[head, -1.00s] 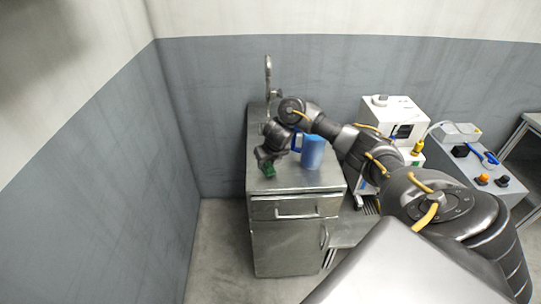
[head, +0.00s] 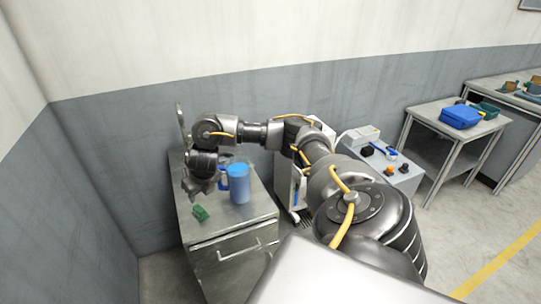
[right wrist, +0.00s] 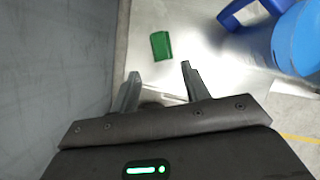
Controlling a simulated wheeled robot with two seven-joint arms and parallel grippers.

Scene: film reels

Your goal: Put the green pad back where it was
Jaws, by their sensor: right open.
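The green pad (head: 201,213) lies on the metal top of the cabinet (head: 247,220), near its front left edge. It also shows in the right wrist view (right wrist: 161,45), lying flat just beyond my fingertips. My right gripper (head: 197,191) is behind the pad in the head view and apart from it. In the right wrist view its two fingers (right wrist: 160,70) are spread with nothing between them. My left gripper is not in view.
A blue pitcher (head: 240,184) with a handle stands on the cabinet, right of my right gripper; it also shows in the right wrist view (right wrist: 297,40). A tap (head: 181,122) rises behind. A table with a blue box (head: 461,116) stands far right.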

